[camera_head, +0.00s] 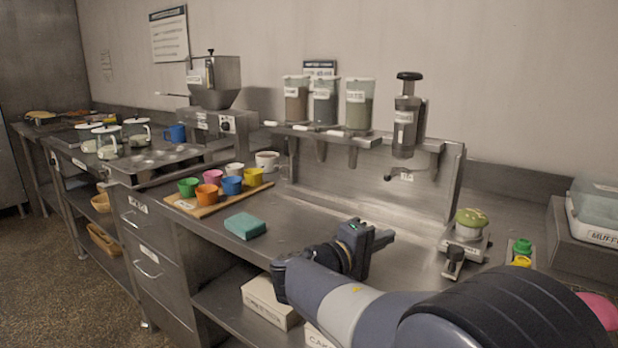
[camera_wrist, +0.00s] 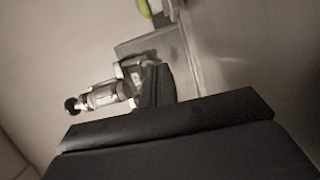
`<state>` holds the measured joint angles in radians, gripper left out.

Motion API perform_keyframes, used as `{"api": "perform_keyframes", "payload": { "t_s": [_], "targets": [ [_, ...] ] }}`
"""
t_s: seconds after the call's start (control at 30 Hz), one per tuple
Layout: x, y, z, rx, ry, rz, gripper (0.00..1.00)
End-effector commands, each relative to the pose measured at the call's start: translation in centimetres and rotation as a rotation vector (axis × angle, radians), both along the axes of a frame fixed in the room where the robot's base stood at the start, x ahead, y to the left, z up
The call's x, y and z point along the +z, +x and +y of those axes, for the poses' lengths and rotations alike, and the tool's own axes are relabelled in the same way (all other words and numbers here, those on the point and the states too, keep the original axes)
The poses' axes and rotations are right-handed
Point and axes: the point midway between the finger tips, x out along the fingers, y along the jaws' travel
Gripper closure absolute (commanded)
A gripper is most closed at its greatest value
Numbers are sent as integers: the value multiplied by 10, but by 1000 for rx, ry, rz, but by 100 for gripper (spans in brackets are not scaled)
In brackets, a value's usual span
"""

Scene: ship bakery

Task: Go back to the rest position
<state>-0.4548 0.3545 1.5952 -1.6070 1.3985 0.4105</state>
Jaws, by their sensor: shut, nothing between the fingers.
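My gripper (camera_head: 378,238) is above the steel counter (camera_head: 310,222), right of the green sponge (camera_head: 245,225). It is shut and empty, and it points to the right and away from me. In the wrist view, the dark gripper body (camera_wrist: 170,125) fills the lower part. My arm reaches in from the lower right and hides part of the counter's front edge.
Colored cups (camera_head: 232,185) stand on a wooden board (camera_head: 192,208) behind the sponge. A dispenser press (camera_head: 406,118) hangs at the back, with a small stand (camera_head: 466,245) to its right. Jars (camera_head: 359,105) sit on a shelf. A box (camera_head: 268,302) lies below the counter.

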Motion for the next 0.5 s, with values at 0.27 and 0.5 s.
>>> {"api": "perform_keyframes", "payload": {
  "t_s": [0.27, 0.5],
  "targets": [
    [3, -5, 56, 6, 0, 1, 100],
    [4, -33, 92, 5, 1, 0, 100]
  ]
}}
